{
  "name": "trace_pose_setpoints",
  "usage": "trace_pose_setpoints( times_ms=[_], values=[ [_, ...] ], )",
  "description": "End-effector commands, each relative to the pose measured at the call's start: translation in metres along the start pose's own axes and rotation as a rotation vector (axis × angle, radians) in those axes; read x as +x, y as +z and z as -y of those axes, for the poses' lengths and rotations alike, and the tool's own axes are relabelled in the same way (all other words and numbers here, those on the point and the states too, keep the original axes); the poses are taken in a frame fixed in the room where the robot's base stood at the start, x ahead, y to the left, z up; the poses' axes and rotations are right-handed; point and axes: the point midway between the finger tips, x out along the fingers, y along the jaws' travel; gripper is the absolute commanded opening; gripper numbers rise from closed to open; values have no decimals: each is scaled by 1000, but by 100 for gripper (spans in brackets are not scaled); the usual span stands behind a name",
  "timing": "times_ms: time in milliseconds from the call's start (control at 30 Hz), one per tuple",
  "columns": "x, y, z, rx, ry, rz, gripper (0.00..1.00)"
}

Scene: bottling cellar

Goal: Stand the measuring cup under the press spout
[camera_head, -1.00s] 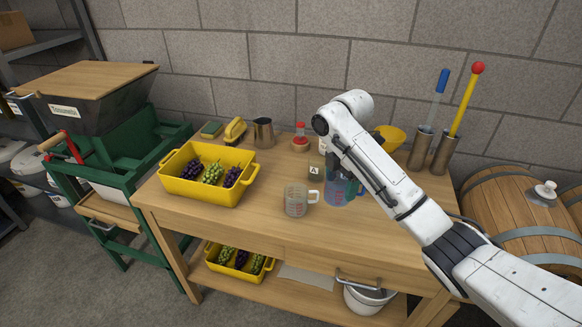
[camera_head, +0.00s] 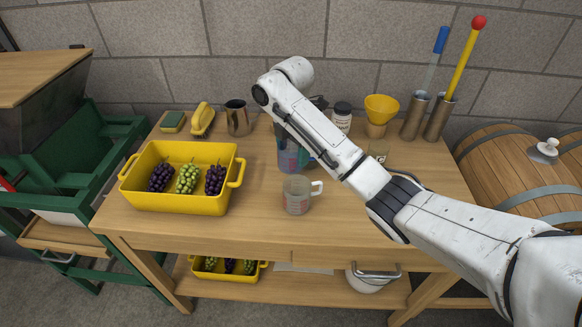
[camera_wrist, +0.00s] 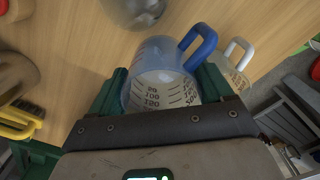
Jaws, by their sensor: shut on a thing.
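A clear bluish measuring cup with a blue handle and dark scale marks (camera_wrist: 162,75) sits between the green fingers of my gripper (camera_wrist: 160,90), which is shut on it. In the head view the cup (camera_head: 289,158) shows partly behind my arm, above the worktable; I cannot tell whether it touches the top. A second clear cup with a whitish handle and red marks (camera_head: 296,197) stands in front of it on the table, and also shows in the wrist view (camera_wrist: 232,66). The green-framed press (camera_head: 60,160) is at the left, cut off by the picture edge; its spout is not visible.
A yellow crate of grapes (camera_head: 180,203) takes the table's left part. A sponge (camera_head: 172,121), yellow brush (camera_head: 202,118) and steel pitcher (camera_head: 237,117) stand behind it. A dark-lidded jar (camera_head: 342,116), yellow funnel (camera_head: 381,108) and steel cylinders (camera_head: 414,115) stand at the back right.

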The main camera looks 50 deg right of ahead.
Motion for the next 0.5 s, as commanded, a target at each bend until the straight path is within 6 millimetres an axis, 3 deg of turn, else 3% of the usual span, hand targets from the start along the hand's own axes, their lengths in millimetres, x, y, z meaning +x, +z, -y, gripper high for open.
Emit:
trace_pose_setpoints(
  times_ms=[300,500],
  values=[
    [43,0,0,1,-1,0,49],
    [50,0,0,0,1,1,49]
  ],
)
